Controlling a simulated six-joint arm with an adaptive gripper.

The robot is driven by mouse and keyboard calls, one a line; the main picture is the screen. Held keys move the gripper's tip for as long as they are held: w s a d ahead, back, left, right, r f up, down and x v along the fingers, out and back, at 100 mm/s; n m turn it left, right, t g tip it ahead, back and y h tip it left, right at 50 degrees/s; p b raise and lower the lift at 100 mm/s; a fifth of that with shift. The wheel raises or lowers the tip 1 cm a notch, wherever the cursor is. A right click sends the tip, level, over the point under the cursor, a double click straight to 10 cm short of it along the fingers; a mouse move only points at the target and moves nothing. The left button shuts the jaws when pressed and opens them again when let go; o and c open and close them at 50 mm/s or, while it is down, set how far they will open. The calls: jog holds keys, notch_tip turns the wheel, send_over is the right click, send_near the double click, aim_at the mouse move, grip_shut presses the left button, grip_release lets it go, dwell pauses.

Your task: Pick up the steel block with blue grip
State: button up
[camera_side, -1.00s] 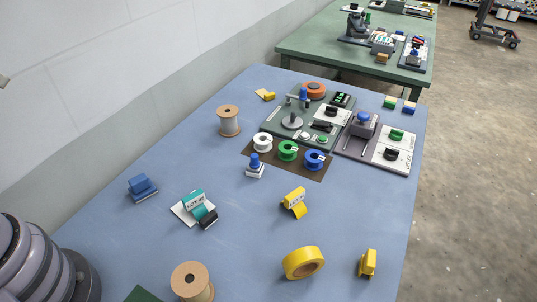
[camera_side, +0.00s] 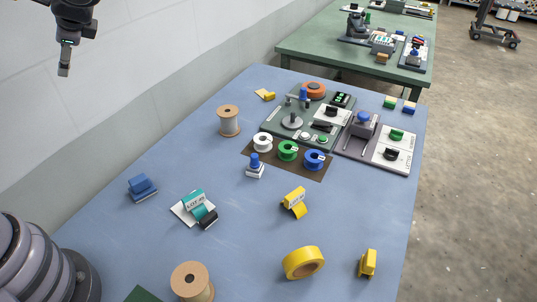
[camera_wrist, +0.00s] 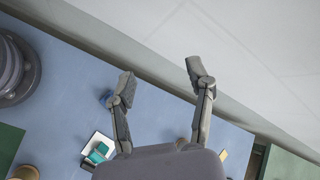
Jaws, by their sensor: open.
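A blue block with a pale, steel-like lower edge (camera_side: 142,188) lies on the left part of the blue table. A second candidate, a round blue knob on a small pale block (camera_side: 255,167), stands upright near the table's middle. I cannot tell for sure which is the steel block with blue grip. My gripper (camera_side: 66,60) hangs high at the upper left, in front of the wall, well above and apart from both. In the wrist view my gripper (camera_wrist: 159,74) is open and empty. A blue piece (camera_wrist: 105,98) there is partly hidden behind the left finger.
A white card with a teal and black item (camera_side: 194,208) lies right of the blue block. Wooden spools (camera_side: 228,120), yellow tape (camera_side: 303,263) and a yellow piece (camera_side: 295,201) are scattered. A device panel (camera_side: 310,120) fills the back. The wall runs along the left.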

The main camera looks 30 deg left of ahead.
jog(key=w+d+f+m+t+y, duration=0.45)
jog(key=w+f+m, duration=0.2)
jog(key=w, duration=0.45)
jog(key=m+t+h, duration=0.4)
jog(key=m+t, duration=0.6)
jog(key=m, duration=0.3)
send_over(253, 159)
jog(key=s+a, duration=0.2)
jog(key=a, duration=0.5)
notch_tip(253, 159, down, 15)
jog(key=d+f+m+t+h, duration=0.1)
jog(key=d+f+m+h, duration=0.1)
jog(key=f, duration=0.1)
jog(key=s+d+f+m+t+h, duration=0.1)
jog(key=d+f+m+h, duration=0.1)
jog(key=d+f, duration=0.1)
jog(key=s+d+f+m+t+h, duration=0.1)
jog(key=d+f+m+h, duration=0.1)
jog(key=f, duration=0.2)
jog(key=shift+s+d+f+h, duration=0.15)
jog(key=shift+d+f+h, duration=0.1)
jog(key=shift+f+h, duration=0.1)
jog(key=shift+w+d+f, duration=0.1)
jog(key=shift+w+f, duration=0.1)
jog(key=shift+w+a, duration=0.2)
jog(key=shift+w, duration=0.9)
jog(key=shift+w+a, duration=0.2)
jog(key=shift+w, duration=0.9)
grip_shut()
